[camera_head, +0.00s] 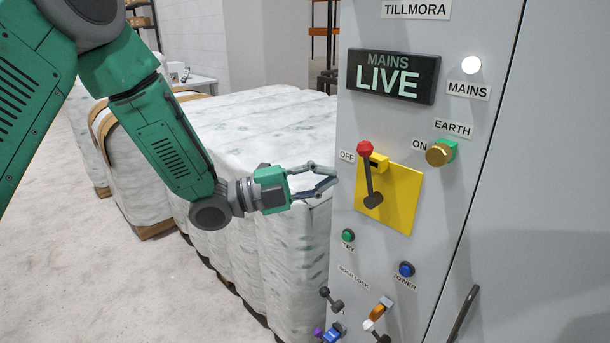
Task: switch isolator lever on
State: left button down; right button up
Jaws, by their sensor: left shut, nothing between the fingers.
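The isolator lever (368,175) is a dark lever with a red knob, mounted on a yellow plate (403,196) on the grey cabinet front. Its red knob is up, beside the OFF label (347,156). The ON label (419,145) is to the right of the plate's top. My left gripper (334,178) is shut and empty, just left of the lever and pointing at it, with a small gap in the picture. My right gripper is not in view.
The cabinet (470,240) carries a lit MAINS LIVE sign (393,77), a brass EARTH knob (438,154), a green button (348,235) and a blue button (406,269). Small levers sit lower down. Wrapped mattress stacks (270,130) stand left, behind my arm.

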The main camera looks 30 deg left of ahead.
aim_at(365, 167)
pick_arm(q)
jog(key=p+x, duration=0.1)
jog(key=x, duration=0.3)
jog(key=shift+w+r, duration=0.1)
jog(key=shift+r, duration=0.05)
jog(key=d+m+b, duration=0.1)
jog(key=d+m+g+b, duration=0.1)
jog(key=d+m+y, duration=0.1)
jog(key=shift+s+r+b, duration=0.3)
jog(key=shift+r+b, duration=0.1)
jog(key=shift+w+a+f, duration=0.1)
dwell(0.3)
